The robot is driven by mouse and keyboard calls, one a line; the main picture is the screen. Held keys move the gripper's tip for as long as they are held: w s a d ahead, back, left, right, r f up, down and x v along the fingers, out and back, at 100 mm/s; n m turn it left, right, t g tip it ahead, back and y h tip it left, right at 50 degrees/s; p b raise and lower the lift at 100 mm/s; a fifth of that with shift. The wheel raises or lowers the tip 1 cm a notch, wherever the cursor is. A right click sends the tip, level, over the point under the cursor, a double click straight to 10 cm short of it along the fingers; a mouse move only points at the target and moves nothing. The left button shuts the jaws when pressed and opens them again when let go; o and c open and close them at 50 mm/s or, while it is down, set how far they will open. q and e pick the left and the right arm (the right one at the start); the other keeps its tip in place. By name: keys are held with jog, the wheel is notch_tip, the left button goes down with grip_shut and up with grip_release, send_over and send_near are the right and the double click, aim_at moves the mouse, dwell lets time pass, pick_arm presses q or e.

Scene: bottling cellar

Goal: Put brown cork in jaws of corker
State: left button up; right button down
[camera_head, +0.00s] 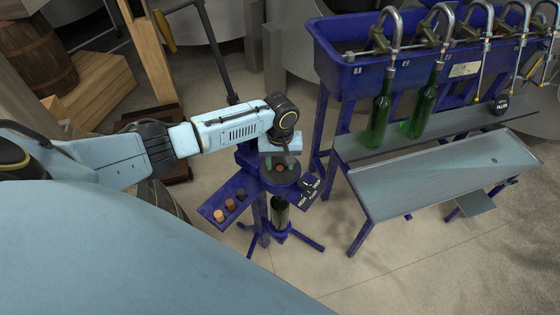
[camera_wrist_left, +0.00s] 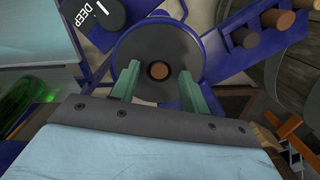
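The corker (camera_head: 262,188) is a blue stand with a round dark disc (camera_wrist_left: 158,40) on top. A brown cork (camera_wrist_left: 158,71) stands at the disc's centre, ringed by a dark opening; it also shows in the head view (camera_head: 281,168). How deep it sits, I cannot tell. My left gripper (camera_wrist_left: 158,76) is right over the disc. Its two green fingers are apart, one on each side of the cork, with a gap visible on both sides. In the head view the left gripper (camera_head: 280,158) partly covers the disc. My right gripper is in neither view.
A blue tray (camera_head: 211,209) beside the corker holds a light, an orange-brown and a dark cork. A lettered dial (camera_head: 308,189) is on its right. A bottle (camera_head: 279,213) stands under the disc. Green bottles (camera_head: 378,120) stand at the blue filler (camera_head: 335,60).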

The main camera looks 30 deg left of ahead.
pick_arm(q)
notch_tip(320, 180, up, 13)
jog(key=p, duration=0.2)
jog(key=shift+r, duration=0.2)
dwell(0.7)
